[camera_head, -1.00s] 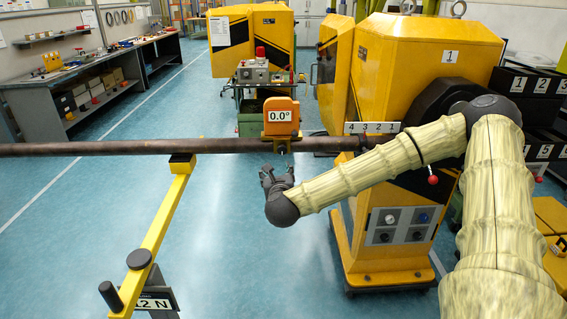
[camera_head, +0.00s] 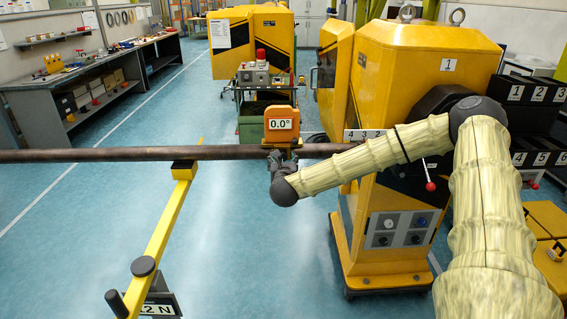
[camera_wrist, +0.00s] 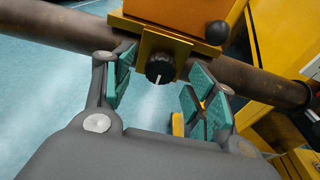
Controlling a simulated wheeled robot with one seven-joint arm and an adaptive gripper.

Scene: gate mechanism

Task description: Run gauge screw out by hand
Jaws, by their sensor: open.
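The orange gauge (camera_head: 281,123) reads 0.0° and sits on the long brown bar (camera_head: 120,154). In the wrist view its orange body (camera_wrist: 172,18) shows at the top, on a yellow clamp bracket (camera_wrist: 150,45). The gauge screw, a black ribbed knob (camera_wrist: 160,68) with a white mark, sticks out below the bracket. My gripper (camera_head: 281,157) is just under the gauge. In the wrist view my gripper (camera_wrist: 158,82) is open, its teal pads on either side of the knob and apart from it. The head view hides the knob behind my gripper.
A yellow lever (camera_head: 165,225) with a black knob and a force plate stands left of my gripper. The large yellow machine (camera_head: 410,75) marked 1 is at the right, close to my arm. A black ball knob (camera_wrist: 216,33) is beside the gauge. Floor below is free.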

